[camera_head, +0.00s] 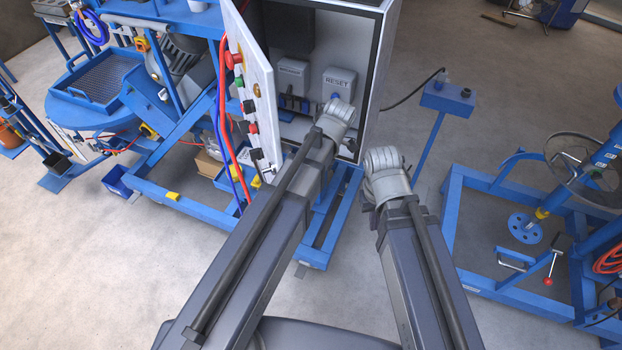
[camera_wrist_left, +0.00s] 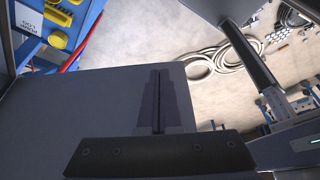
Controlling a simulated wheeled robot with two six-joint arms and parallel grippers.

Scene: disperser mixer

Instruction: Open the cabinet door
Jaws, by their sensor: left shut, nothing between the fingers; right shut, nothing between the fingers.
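The cabinet (camera_head: 385,60) stands at top centre in the head view. Its door (camera_head: 256,95) is swung out to the left, and the inside shows, with a box marked RESET (camera_head: 338,84). My left arm's end reaches in front of the opening, near the door's lower part. My left gripper (camera_wrist_left: 158,100) is shut and empty in the left wrist view, over a flat grey panel (camera_wrist_left: 100,105); I cannot tell whether it touches it. My right gripper (camera_head: 384,178) is shut, right of the cabinet's lower corner and apart from the door; its fingertips are mostly hidden.
A blue frame with hoses and a round table (camera_head: 95,105) stands at left. A blue post with a small box (camera_head: 447,98) stands right of the cabinet. Another blue frame with a wheel (camera_head: 580,165) is at right. Floor between post and right frame is clear.

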